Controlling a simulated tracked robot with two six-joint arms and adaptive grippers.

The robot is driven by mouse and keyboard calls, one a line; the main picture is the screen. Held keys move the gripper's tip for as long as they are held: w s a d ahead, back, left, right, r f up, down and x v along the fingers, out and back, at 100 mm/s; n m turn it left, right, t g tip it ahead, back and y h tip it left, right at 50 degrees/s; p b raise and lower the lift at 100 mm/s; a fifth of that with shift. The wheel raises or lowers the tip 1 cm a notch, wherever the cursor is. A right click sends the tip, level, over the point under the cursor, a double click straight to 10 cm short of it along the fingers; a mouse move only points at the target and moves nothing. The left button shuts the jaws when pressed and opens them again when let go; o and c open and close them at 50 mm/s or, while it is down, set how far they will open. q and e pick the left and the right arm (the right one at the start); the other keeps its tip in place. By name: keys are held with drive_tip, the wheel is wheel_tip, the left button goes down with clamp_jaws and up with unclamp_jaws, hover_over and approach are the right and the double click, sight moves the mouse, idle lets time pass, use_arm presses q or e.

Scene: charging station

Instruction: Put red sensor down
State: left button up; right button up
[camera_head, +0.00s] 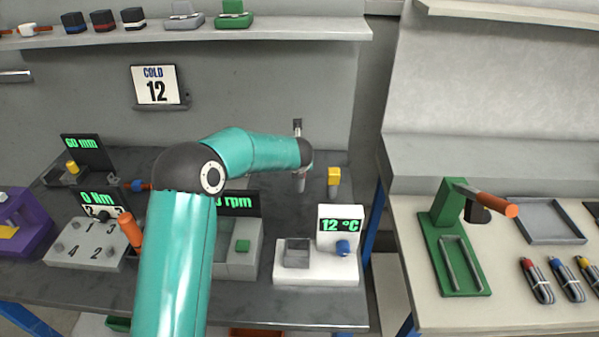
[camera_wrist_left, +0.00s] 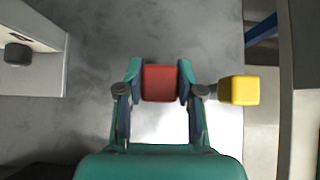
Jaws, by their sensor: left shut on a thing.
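In the left wrist view, my left gripper (camera_wrist_left: 159,82) is shut on the red sensor (camera_wrist_left: 160,85), a small red block with a finger on each side. The grey tabletop shows behind it; its height above the table cannot be told. In the head view, my left arm's far end hangs over the back right of the dark table (camera_head: 300,312), hiding the red sensor and most of the gripper. A yellow block (camera_head: 334,175) stands just right of it. It also shows in the wrist view (camera_wrist_left: 239,90), close to the right finger. My right gripper is out of view.
A white 12 °C station (camera_head: 318,273) with a square well and blue knob stands in front of the gripper. An rpm station (camera_head: 237,262) and a numbered block (camera_head: 84,245) lie to the left. The table's back right corner has bare room around the yellow block.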

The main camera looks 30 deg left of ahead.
use_arm(q)
drive_tip(key=shift+f, duration=1)
drive_tip(key=shift+f, duration=0.15)
drive_tip(key=o, duration=1.2)
drive_tip(key=shift+r, duration=0.2)
drive_tip(key=shift+d+r, duration=0.1)
drive_tip(key=shift+r, duration=0.05)
drive_tip(key=b+v, duration=0.1)
drive_tip(key=v, duration=1)
drive_tip(key=shift+s+d+r, duration=0.1)
drive_tip(key=shift+s+r, duration=0.05)
drive_tip(key=shift+s, duration=0.15)
